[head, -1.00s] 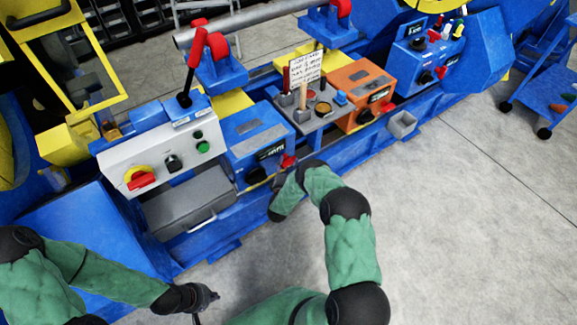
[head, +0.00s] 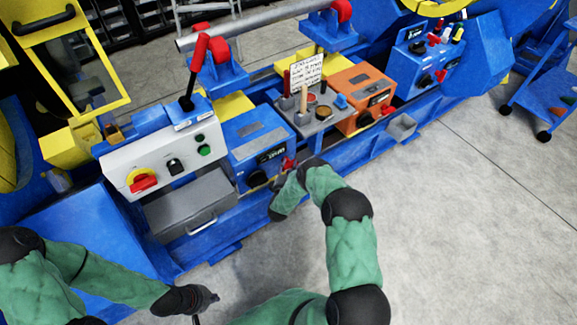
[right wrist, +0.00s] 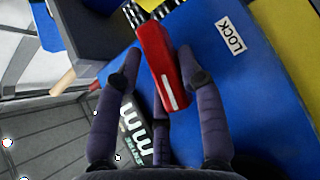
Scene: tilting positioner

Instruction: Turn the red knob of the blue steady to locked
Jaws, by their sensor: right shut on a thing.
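The blue steady (head: 243,133) is the blue box left of the orange one in the head view. Its red knob (head: 289,164) is at its front right corner. In the right wrist view the red knob (right wrist: 160,60) is a long bar with a white line near its lower end. A white LOCK label (right wrist: 230,37) is on the blue face to its right, and the white line points away from it. My right gripper (right wrist: 160,80) is shut on the knob, its fingers on either side. My left gripper (head: 208,298) hangs low, away from the steady; its finger opening is unclear.
A grey panel (head: 160,160) with a red-yellow switch and a grey drawer (head: 190,208) stand left of the steady. A tray (head: 318,118) with small items and an orange box (head: 361,88) stand right.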

